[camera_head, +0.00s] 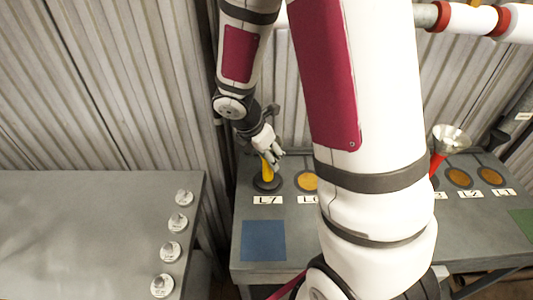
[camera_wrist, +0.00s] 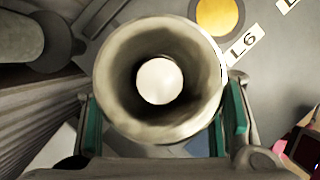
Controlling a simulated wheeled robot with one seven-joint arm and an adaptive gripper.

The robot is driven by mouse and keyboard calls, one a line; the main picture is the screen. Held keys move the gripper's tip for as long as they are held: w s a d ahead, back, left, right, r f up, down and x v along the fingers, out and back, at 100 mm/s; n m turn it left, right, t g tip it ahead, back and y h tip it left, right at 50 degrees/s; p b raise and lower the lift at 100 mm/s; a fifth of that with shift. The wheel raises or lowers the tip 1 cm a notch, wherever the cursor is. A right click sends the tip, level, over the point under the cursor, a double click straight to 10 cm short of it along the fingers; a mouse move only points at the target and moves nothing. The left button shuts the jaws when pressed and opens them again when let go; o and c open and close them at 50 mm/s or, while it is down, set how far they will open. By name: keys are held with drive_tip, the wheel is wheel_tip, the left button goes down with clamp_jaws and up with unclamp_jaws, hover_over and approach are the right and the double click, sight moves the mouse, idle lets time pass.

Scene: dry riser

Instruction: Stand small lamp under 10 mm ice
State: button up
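My gripper (camera_head: 272,152) is at the L7 place on the grey table. A lamp with a yellow body (camera_head: 266,170) stands there, on or just above a dark round base (camera_head: 267,184). In the wrist view the lamp's wide metal cone (camera_wrist: 115,75) with a pale round centre fills the space between my teal-padded fingers.
A lamp with a metal cone (camera_head: 450,138) and red body stands farther right, partly behind my arm. Orange round spots (camera_head: 458,178) lie along the labelled row. A blue square (camera_head: 263,241) and a green patch (camera_head: 524,222) mark the grey table (camera_head: 300,245). A corrugated wall stands behind.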

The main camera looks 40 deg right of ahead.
drive_tip(key=o, duration=0.4)
drive_tip(key=p+v, duration=0.2)
drive_tip(key=v, duration=1)
drive_tip(key=s+a+r+m+t+y, duration=0.2)
drive_tip(key=s+a+r+m, duration=0.2)
drive_tip(key=s+r+m, duration=0.3)
drive_tip(key=s+a+r+m+t+y, duration=0.2)
drive_tip(key=s+a+r+m, duration=0.1)
drive_tip(key=s+r+m, duration=0.4)
drive_tip(key=s+m, duration=0.3)
drive_tip(key=m, duration=0.3)
drive_tip(key=shift+a+r, duration=0.15)
drive_tip(key=shift+a, duration=0.2)
